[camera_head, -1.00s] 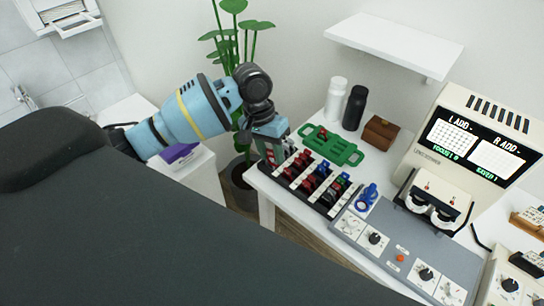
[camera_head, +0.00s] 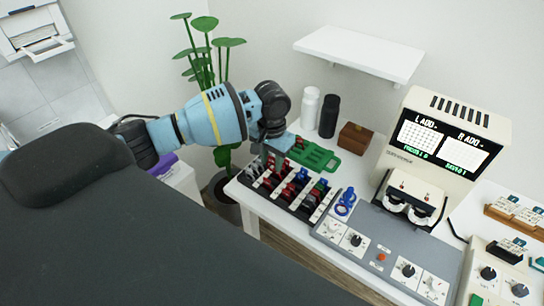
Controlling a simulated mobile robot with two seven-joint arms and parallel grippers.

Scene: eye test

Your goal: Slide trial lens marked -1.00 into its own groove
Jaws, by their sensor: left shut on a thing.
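A dark lens rack (camera_head: 311,213) with pale dividing strips stands at the near left of the white table. Several small trial lenses with red, blue and green tabs stand in its grooves, such as a red one (camera_head: 287,193). My left gripper (camera_head: 270,161) points down over the rack's back left part and is shut on a small trial lens. That lens is mostly hidden by the fingers and rack, and its marking cannot be read. I cannot tell whether it touches a groove. My right gripper is not in view.
A green tray (camera_head: 318,158) lies just behind the rack. A white bottle (camera_head: 309,108), a black bottle (camera_head: 328,116) and a brown box (camera_head: 355,138) stand farther back. A blue ringed object (camera_head: 345,201) and a grey control panel (camera_head: 365,242) are at the right. A screen device (camera_head: 450,130) stands beyond.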

